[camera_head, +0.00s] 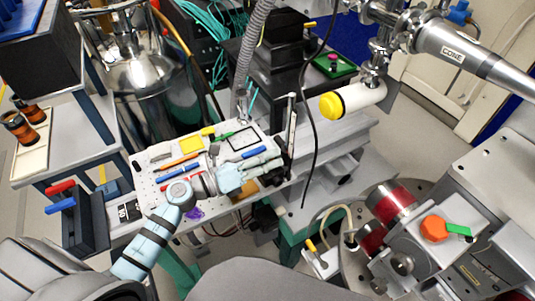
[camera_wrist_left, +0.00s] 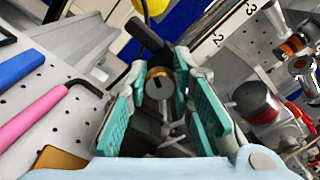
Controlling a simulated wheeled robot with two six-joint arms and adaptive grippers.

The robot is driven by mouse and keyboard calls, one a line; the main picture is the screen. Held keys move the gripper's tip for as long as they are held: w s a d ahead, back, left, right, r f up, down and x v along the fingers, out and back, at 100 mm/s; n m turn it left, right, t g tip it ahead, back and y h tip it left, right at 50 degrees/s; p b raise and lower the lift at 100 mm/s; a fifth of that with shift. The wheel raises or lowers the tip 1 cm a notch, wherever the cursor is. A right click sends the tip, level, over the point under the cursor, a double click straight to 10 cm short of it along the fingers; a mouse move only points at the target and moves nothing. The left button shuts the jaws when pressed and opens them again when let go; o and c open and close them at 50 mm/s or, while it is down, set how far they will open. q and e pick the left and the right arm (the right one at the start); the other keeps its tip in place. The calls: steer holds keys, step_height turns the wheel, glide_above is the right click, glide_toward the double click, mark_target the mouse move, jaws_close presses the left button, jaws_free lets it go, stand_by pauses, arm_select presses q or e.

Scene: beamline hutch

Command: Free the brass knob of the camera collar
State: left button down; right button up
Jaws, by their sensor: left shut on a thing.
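My left gripper (camera_head: 272,169) reaches over the pegboard table from the left in the head view. In the left wrist view, its two teal-padded fingers (camera_wrist_left: 160,76) are closed on the sides of a round brass knob (camera_wrist_left: 159,88), which has a grey face and a dark slot. Dark parts, seemingly of the camera collar, sit around and below the knob, and a black bar (camera_wrist_left: 151,38) runs up behind it. In the head view the fingers hide the knob, and the collar cannot be made out clearly. My right gripper is in neither view.
The perforated table (camera_head: 150,190) holds several tools, among them a blue-handled one (camera_head: 178,166) and a yellow pad (camera_head: 191,144). A white tube with a yellow cap (camera_head: 332,106) juts out beyond, and a black cable hangs nearby.

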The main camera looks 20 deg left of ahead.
arm_select(q)
steer(key=shift+n, duration=0.3)
steer(key=c, duration=1.4)
jaws_free()
steer(key=v, duration=1.2)
